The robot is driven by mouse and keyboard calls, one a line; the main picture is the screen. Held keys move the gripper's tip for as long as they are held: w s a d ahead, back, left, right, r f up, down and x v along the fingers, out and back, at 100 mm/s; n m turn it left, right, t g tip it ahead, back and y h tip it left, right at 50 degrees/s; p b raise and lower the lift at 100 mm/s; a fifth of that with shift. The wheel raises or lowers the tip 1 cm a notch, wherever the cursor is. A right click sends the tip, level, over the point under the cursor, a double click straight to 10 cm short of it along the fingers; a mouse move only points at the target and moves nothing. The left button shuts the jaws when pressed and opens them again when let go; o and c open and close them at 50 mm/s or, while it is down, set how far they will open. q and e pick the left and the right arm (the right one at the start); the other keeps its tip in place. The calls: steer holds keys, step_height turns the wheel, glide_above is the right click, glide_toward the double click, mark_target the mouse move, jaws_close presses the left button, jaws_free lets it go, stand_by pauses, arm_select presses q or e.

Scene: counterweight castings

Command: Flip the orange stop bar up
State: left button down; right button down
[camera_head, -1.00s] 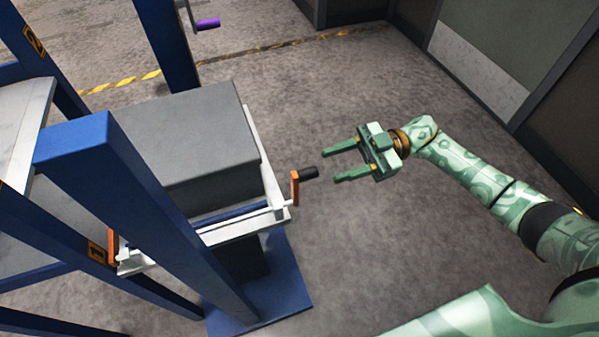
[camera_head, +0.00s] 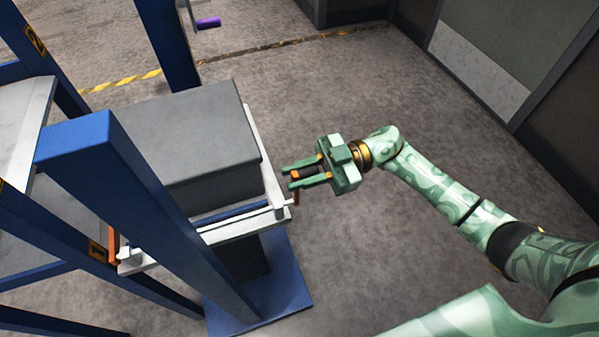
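The orange stop bar (camera_head: 297,197) stands upright at the right end of a white rail on the front of the blue rack. Its black grip, seen earlier, is now hidden by my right gripper (camera_head: 287,177). The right fingers reach in from the right around the top of the bar, one on each side, with orange showing between them. They are closer together than before, about the grip's width apart, and appear shut on it. Another orange piece (camera_head: 113,244) sits at the rail's left end. My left gripper is not in view.
A large grey block (camera_head: 190,130) rests in the rack behind the rail. A blue post (camera_head: 150,190) crosses in front of it. A purple handle (camera_head: 208,22) is at the top. The floor to the right is clear.

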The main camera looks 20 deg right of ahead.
steer(key=shift+s, duration=0.1)
